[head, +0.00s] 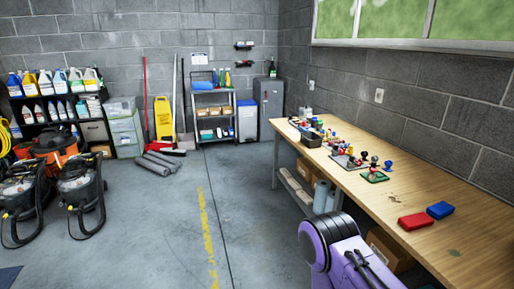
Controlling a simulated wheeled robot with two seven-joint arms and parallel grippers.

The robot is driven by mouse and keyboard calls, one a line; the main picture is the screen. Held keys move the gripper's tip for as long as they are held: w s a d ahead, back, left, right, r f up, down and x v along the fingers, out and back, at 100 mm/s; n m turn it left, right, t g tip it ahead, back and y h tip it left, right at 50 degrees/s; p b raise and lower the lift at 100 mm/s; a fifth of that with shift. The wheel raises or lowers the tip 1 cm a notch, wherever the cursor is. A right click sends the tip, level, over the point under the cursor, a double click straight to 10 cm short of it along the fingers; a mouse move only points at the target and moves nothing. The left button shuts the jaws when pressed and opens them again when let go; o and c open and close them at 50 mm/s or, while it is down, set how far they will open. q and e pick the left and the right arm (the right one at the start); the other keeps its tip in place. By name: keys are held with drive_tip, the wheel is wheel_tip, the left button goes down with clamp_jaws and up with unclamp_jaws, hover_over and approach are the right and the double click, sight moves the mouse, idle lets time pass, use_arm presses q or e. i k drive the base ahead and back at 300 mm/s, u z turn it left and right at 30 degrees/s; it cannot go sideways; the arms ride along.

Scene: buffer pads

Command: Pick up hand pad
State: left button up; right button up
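A red pad-like block (414,221) lies flat on the wooden workbench (400,190) at the right. A blue pad-like block (440,210) lies just behind it to the right, with a small gap between them. Either could be the hand pad; I cannot tell which. A purple arm part of mine shows at the bottom, in front of the bench's near side and apart from both blocks. I cannot make out fingertips on it. Neither gripper is clearly seen.
Several small coloured items and a dark bin (311,139) stand on the bench's far half. Cardboard boxes (390,250) sit under it. Floor machines (82,190) stand at left; grey rolls (158,163) lie on the floor. The central floor is clear.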

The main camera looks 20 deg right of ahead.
sight(415, 222)
drive_tip(key=z, duration=0.45)
drive_tip(key=i, duration=1.15)
drive_tip(key=z, duration=1.75)
drive_tip(key=i, duration=0.95)
drive_tip(key=z, duration=0.85)
